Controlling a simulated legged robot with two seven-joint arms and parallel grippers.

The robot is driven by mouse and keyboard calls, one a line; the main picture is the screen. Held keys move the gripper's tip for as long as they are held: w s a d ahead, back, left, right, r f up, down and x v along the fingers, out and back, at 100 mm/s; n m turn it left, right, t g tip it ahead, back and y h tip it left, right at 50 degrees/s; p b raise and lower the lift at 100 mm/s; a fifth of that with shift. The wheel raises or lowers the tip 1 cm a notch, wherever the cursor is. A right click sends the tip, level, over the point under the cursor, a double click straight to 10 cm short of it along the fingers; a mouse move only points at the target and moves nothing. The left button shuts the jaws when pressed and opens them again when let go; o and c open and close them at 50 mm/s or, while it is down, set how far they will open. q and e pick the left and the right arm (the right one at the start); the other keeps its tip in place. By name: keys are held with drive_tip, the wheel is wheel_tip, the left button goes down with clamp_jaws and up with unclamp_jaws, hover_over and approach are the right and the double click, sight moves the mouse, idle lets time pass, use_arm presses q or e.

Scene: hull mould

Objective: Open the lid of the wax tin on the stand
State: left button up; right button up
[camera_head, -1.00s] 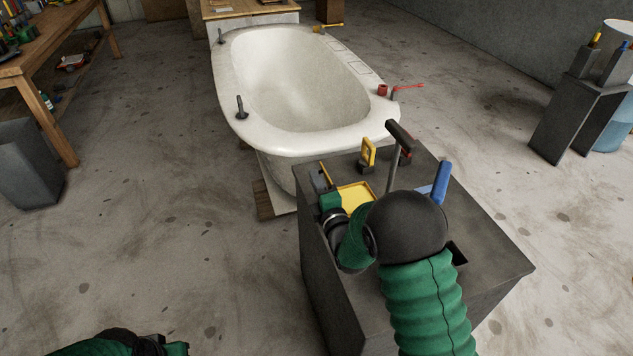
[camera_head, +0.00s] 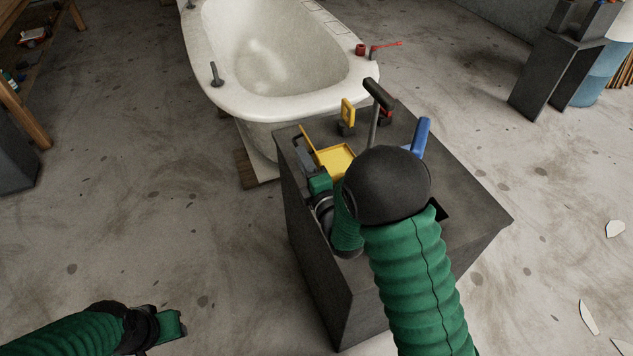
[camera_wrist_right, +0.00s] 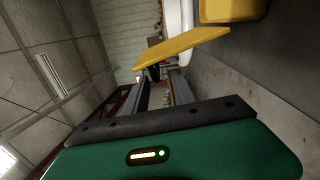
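The wax tin (camera_head: 337,160) is a shallow yellow square box on the dark grey stand (camera_head: 470,215). Its yellow lid (camera_head: 308,143) stands raised and tilted along the tin's left edge. In the right wrist view the lid (camera_wrist_right: 182,54) is a slanted yellow plate beside the yellow tin (camera_wrist_right: 232,9). My right gripper (camera_head: 308,165) is at the left near side of the tin, close to the lid. My forearm hides part of it, and its finger opening is not clear. My left gripper (camera_head: 178,325) is low at the left, over the floor, away from the stand.
A white tub-like hull mould (camera_head: 265,60) stands just behind the stand. On the stand are a dark-handled upright tool (camera_head: 378,95), a yellow-handled piece (camera_head: 347,112) and a blue-handled tool (camera_head: 421,138).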

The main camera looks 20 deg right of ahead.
drive_tip(key=s+p, duration=0.7)
drive_tip(key=s, duration=0.4)
drive_tip(key=shift+d+p, duration=0.2)
drive_tip(key=shift+p, duration=0.2)
drive_tip(key=shift+f, duration=0.1)
